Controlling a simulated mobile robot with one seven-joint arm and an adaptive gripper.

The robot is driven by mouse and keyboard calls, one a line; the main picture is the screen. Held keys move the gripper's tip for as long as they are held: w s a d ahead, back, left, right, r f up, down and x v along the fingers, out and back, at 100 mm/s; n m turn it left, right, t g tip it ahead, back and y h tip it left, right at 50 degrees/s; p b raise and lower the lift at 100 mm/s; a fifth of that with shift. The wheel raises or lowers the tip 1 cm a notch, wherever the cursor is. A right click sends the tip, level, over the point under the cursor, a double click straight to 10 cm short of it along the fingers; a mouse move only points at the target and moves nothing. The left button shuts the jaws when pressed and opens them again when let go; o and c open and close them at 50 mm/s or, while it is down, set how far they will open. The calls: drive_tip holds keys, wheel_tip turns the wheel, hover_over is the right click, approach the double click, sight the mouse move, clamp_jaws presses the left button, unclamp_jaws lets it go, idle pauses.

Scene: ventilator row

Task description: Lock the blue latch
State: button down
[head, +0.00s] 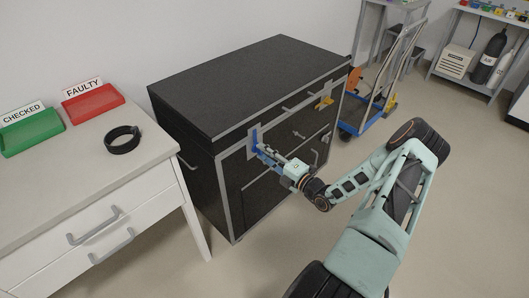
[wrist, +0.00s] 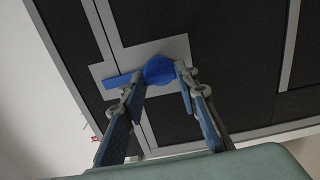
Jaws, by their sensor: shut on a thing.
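The blue latch (head: 254,139) is on a grey plate on the front of the black case, near its left end. In the wrist view the blue latch (wrist: 160,69) shows as a round knob with a flat blue bar pointing left across the seam between lid and body. My gripper (head: 260,148) reaches the latch from the front. In the wrist view my gripper (wrist: 161,80) has one fingertip on each side of the round knob and is shut on it. The fingertips hide part of the knob's lower edges.
A white table (head: 100,190) stands at left with a green tray (head: 32,133), a red tray (head: 93,104) and a black ring (head: 122,139). A blue trolley (head: 375,112) stands behind.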

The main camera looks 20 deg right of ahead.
drive_tip(key=shift+m, duration=0.3)
drive_tip(key=c, duration=1.5)
unclamp_jaws()
drive_tip(key=v, duration=1.2)
